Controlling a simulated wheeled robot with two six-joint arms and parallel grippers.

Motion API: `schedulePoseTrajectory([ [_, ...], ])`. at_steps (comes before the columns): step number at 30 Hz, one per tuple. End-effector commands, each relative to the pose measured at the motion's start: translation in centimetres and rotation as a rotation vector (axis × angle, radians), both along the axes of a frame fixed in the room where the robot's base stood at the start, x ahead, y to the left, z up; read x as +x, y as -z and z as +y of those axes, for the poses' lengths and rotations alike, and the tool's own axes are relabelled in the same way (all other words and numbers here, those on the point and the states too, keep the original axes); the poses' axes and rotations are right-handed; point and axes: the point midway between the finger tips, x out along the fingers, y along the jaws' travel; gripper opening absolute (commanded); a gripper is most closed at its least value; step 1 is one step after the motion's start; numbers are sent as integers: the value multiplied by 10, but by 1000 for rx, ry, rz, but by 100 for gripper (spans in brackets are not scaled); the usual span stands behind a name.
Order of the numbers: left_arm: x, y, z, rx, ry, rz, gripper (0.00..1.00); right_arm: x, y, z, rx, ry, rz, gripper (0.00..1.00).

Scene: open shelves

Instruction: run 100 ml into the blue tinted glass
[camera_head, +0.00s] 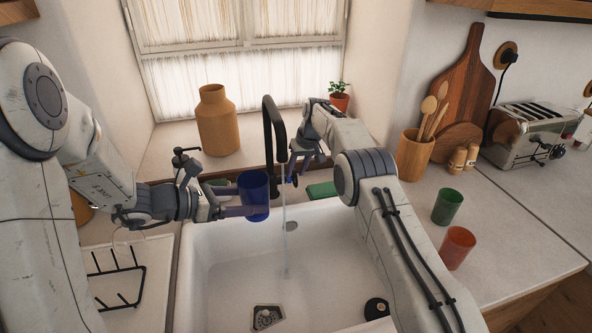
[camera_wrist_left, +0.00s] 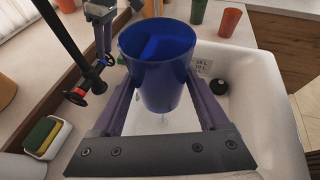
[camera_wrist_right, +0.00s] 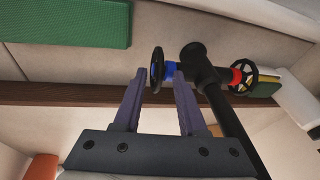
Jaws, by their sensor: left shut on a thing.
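The blue tinted glass (camera_head: 255,194) is upright in my left gripper (camera_head: 240,204), over the sink's back left part. It also shows between the two fingers in the left wrist view (camera_wrist_left: 158,75). The black tap (camera_head: 275,135) runs a thin water stream (camera_head: 285,235) into the sink. In the head view the stream falls just right of the glass. Water inside the glass cannot be made out. A red-hubbed valve wheel (camera_wrist_right: 241,76) is on the other side.
The white sink (camera_head: 215,265) has a drain (camera_head: 266,316). A green glass (camera_head: 447,206) and an orange glass (camera_head: 457,247) stand on the right counter. A dish rack (camera_head: 118,277) is at left, a vase (camera_head: 216,120) behind, and a green block (camera_head: 322,190) behind the sink.

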Motion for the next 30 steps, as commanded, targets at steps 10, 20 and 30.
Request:
schedulePoseTrajectory([
  [10, 0, -1, 0, -1, -1, -2, 0, -7, -40, -9, 0, 1, -3, 41],
  [20, 0, -1, 1, -2, -1, -1, 0, -20, -100, -23, 1, 0, -3, 41],
  [30, 0, -1, 1, -2, -1, -1, 0, -24, -115, -27, 0, -1, 0, 41],
])
